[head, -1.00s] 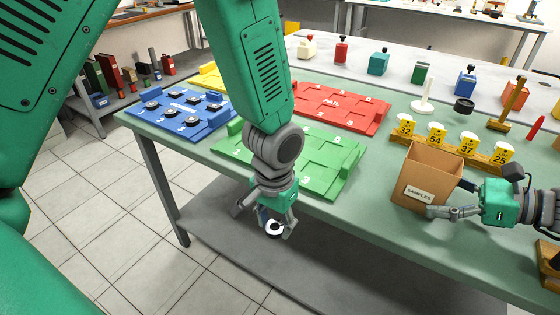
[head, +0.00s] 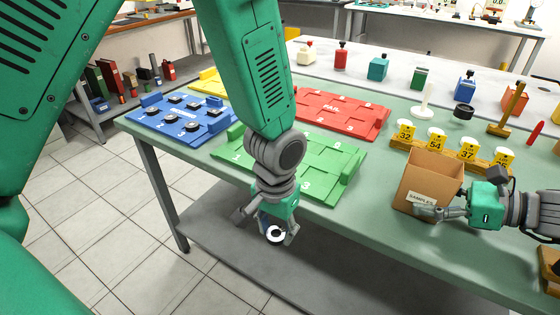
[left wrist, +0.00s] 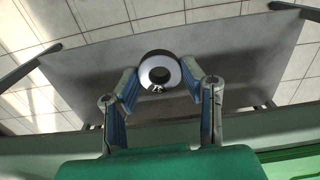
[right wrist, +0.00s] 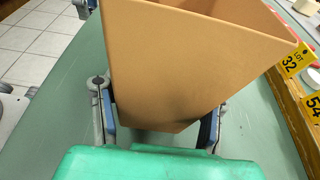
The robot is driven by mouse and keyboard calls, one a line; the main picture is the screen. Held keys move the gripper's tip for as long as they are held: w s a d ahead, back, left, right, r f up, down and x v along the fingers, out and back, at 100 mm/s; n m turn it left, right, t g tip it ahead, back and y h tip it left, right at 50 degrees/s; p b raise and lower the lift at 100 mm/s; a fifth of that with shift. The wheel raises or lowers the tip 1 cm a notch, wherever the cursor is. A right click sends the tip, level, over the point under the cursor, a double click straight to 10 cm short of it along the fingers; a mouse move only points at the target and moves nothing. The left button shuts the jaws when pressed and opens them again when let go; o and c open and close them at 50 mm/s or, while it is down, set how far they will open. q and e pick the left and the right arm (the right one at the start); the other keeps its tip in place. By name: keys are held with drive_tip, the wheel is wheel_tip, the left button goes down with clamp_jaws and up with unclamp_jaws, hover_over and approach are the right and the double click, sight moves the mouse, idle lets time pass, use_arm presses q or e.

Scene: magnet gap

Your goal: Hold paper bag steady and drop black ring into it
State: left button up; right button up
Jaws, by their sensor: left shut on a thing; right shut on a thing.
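The brown paper bag (head: 430,178), labelled SAMPLES, stands open-topped near the table's front edge at the right. My right gripper (head: 424,208) is shut on its lower part, and the bag fills the right wrist view (right wrist: 190,65). The bag's inside floor is hidden in the head view. My left gripper (head: 268,232) is shut on the black ring (head: 275,234), which shows a pale, shiny face. In the left wrist view the ring (left wrist: 160,72) sits between the two fingertips. The left gripper hangs in front of the table edge, well left of the bag.
Green (head: 310,165), red (head: 345,110) and blue (head: 180,115) trays lie to the left. Another dark ring (head: 463,111) lies beside a white peg stand (head: 424,102). Table between green tray and bag is clear.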

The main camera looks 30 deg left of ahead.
use_arm(q)
drive_tip(key=s+d+r+n, duration=0.1)
drive_tip(key=d+r+n, duration=0.4)
drive_tip(key=d+r, duration=0.1)
drive_tip(key=w+d+r+m, duration=0.25)
drive_tip(key=w+r, duration=0.25)
drive_tip(key=w, duration=0.4)
drive_tip(key=w+d+r+m, duration=0.25)
drive_tip(key=w+r, duration=0.25)
drive_tip(key=w, duration=0.3)
drive_tip(key=w+d+r, duration=0.1)
drive_tip(key=d+r, duration=0.7)
drive_tip(key=d, duration=0.2)
wheel_tip(320, 180, down, 6)
drive_tip(key=o, duration=1.2)
drive_tip(key=shift+c, duration=0.2)
wheel_tip(320, 180, up, 12)
